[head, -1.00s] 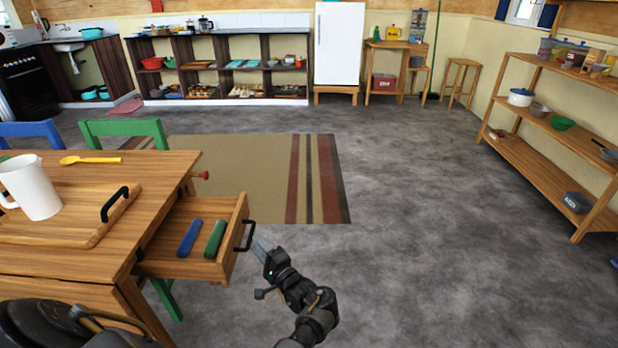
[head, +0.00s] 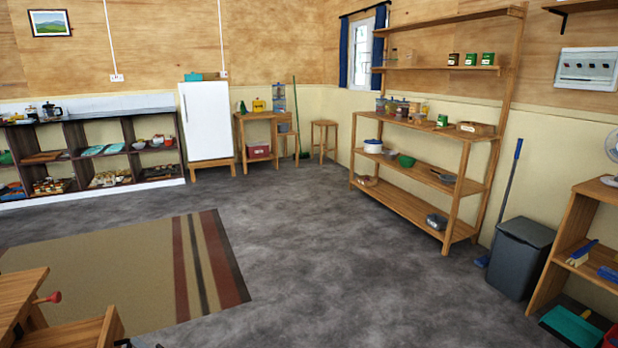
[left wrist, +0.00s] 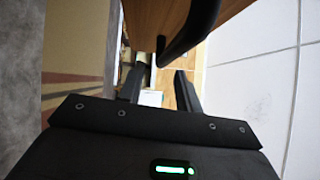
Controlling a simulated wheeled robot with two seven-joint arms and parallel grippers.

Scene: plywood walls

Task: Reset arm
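In the left wrist view my left gripper (left wrist: 159,88) shows two dark fingers standing apart, with nothing between them. A black bar-shaped handle (left wrist: 193,32) on a wooden surface (left wrist: 150,18) is just beyond the fingertips; I cannot tell which piece of furniture it belongs to. In the head view neither gripper can be made out. My right gripper is out of view. The corner of the open wooden drawer (head: 98,328) shows at the bottom left, beside the table (head: 18,298); its contents are out of view.
A striped rug (head: 120,275) lies left of a wide clear grey floor (head: 330,270). A wooden shelf rack (head: 415,204) stands along the right wall. A grey bin (head: 520,258) and a low shelf (head: 565,245) are at right. A white fridge (head: 207,120) stands at the back.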

